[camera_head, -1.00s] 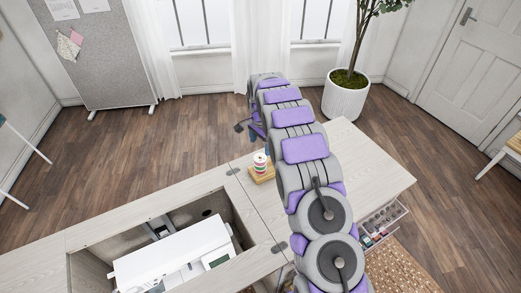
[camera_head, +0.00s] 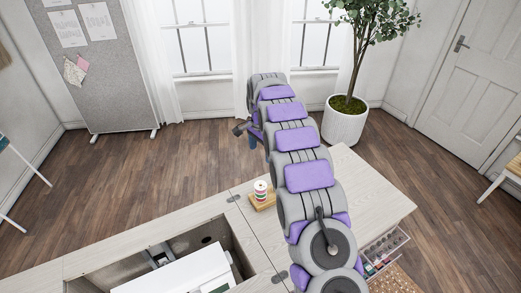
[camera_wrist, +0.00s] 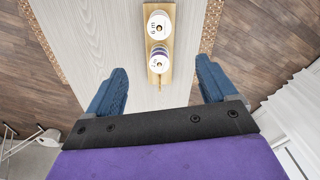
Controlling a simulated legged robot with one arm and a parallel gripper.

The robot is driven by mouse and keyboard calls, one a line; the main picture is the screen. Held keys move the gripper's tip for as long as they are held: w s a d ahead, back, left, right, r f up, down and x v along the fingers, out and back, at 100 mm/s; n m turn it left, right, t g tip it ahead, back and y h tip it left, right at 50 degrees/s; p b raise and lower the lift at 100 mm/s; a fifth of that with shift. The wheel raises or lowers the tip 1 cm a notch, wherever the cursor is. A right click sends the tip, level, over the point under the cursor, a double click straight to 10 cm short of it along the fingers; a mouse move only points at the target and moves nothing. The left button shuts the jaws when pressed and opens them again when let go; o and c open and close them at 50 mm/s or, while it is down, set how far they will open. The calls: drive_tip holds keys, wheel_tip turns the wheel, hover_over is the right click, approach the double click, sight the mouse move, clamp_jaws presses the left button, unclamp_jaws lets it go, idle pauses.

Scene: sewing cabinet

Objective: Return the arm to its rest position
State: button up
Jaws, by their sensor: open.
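My gripper (camera_wrist: 158,92) is open and empty in the wrist view, with its two blue fingers spread wide above the table. Between and beyond the fingers, a wooden thread stand (camera_wrist: 159,65) holds spools (camera_wrist: 158,26) on the pale tabletop, apart from the fingers. In the head view my purple and grey arm reaches out over the cabinet top (camera_head: 370,190), and the gripper end is mostly hidden behind it, with one blue finger (camera_head: 252,143) showing. The spool stack (camera_head: 261,190) stands on its wooden base left of the arm.
A white sewing machine (camera_head: 180,272) sits in the cabinet's open well (camera_head: 238,240). An open drawer (camera_head: 386,248) with small items juts out at right. A potted tree (camera_head: 345,122) stands behind the arm. A grey board (camera_head: 97,90) stands at back left. The floor between is clear.

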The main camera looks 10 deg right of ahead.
drive_tip(key=s+r+n, duration=0.3)
drive_tip(key=s+r, duration=0.3)
drive_tip(key=s, duration=0.5)
drive_tip(key=s+r+n, duration=0.2)
drive_tip(key=s+r, duration=0.5)
drive_tip(key=s, duration=0.3)
drive_tip(key=s+f+n+g, duration=0.1)
drive_tip(key=s+n, duration=0.6)
drive_tip(key=s, duration=2.5)
drive_tip(key=shift+a+f+g, duration=0.15)
drive_tip(key=shift+f+g, duration=0.25)
drive_tip(key=shift+f, duration=0.3)
